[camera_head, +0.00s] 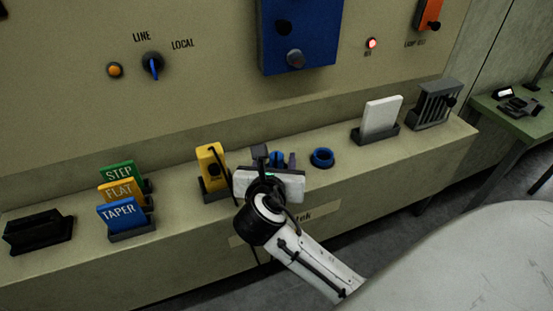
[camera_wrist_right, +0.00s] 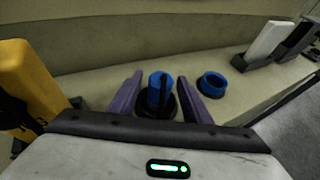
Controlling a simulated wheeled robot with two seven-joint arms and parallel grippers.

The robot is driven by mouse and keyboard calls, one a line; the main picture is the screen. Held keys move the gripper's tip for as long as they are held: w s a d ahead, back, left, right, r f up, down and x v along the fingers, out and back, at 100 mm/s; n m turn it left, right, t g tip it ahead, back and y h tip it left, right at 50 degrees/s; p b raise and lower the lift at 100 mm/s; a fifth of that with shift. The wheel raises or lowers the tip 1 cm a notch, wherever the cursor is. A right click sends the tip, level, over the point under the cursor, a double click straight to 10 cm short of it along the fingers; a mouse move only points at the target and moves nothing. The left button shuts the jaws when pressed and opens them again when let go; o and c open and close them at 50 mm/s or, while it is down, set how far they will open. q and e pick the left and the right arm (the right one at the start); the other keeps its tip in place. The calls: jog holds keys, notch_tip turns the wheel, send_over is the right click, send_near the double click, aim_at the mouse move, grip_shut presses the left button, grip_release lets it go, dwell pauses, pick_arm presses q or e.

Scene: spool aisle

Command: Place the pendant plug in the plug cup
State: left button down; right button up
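The pendant plug, a blue cylinder (camera_wrist_right: 154,96) with a dark strip down its front, stands upright in a dark round base on the ledge. It is partly visible in the head view (camera_head: 276,157) behind my right gripper. My right gripper (camera_wrist_right: 161,92) has its two purple fingers apart, one on each side of the plug, with gaps showing; in the head view its finger area (camera_head: 278,161) is partly hidden by the wrist. A blue ring-shaped cup (camera_wrist_right: 212,84), seemingly the plug cup, stands empty to the right of the plug, also in the head view (camera_head: 322,157). My left gripper is not in view.
A yellow pendant (camera_head: 211,165) stands in a dark holder left of the gripper. Farther left are STEP, FLAT and TAPER cards (camera_head: 120,214). A white card (camera_head: 381,117) stands right of the cup. The ledge between cup and white card is clear.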

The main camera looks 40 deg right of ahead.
aim_at(276, 163)
jog(key=shift+r, duration=0.1)
jog(key=shift+s+a+r, duration=0.1)
jog(key=shift+s+a, duration=0.05)
jog(key=v, duration=0.7)
jog(key=shift+r, duration=0.15)
